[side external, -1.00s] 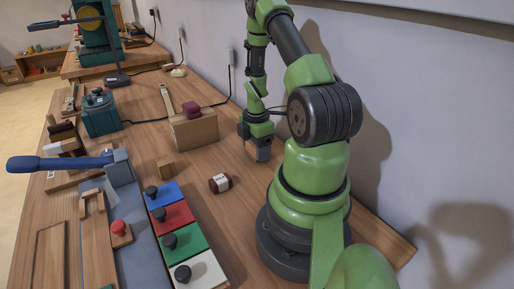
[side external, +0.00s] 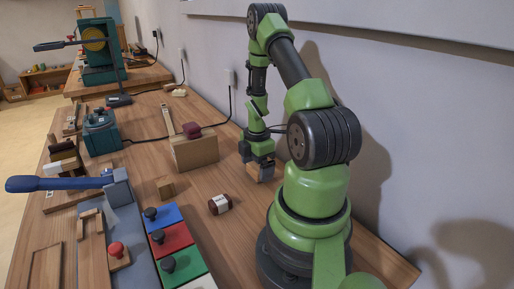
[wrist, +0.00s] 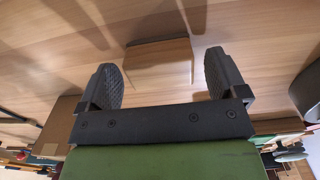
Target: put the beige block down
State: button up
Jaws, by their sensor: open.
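My gripper (side external: 260,168) is low over the table beside the wall, fingers pointing down. In the wrist view its two dark ribbed fingers (wrist: 163,82) are spread open. The beige block (wrist: 160,60) lies between them, with a gap visible on each side, and seems to rest on the wooden table. In the side view only a little of the beige block (side external: 262,177) shows under the fingers; the rest is hidden.
A cardboard box (side external: 195,153) with a dark red object on top stands left of my gripper. Blue, red and green knobbed panels (side external: 170,238) lie in front. Bare table surrounds my gripper.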

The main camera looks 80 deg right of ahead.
aim_at(256, 166)
jog(key=w+a+r+m+t+h, duration=0.1)
jog(key=w+a+r, duration=0.15)
jog(key=r, duration=0.65)
jog(key=w+a+r+m, duration=0.2)
jog(key=a+r, duration=0.1)
jog(key=r, duration=0.5)
jog(key=s+a+r+m+t+y, duration=0.1)
jog(key=a+r+m, duration=0.4)
jog(key=a, duration=0.6)
jog(key=s+a+r+m+t+y, duration=0.2)
jog(key=a+r+m+t, duration=0.3)
jog(key=a, duration=0.5)
notch_tip(256, 166, up, 2)
jog(key=shift+s+a+r, duration=0.25)
jog(key=shift+s+a, duration=0.1)
jog(key=shift+s, duration=0.5)
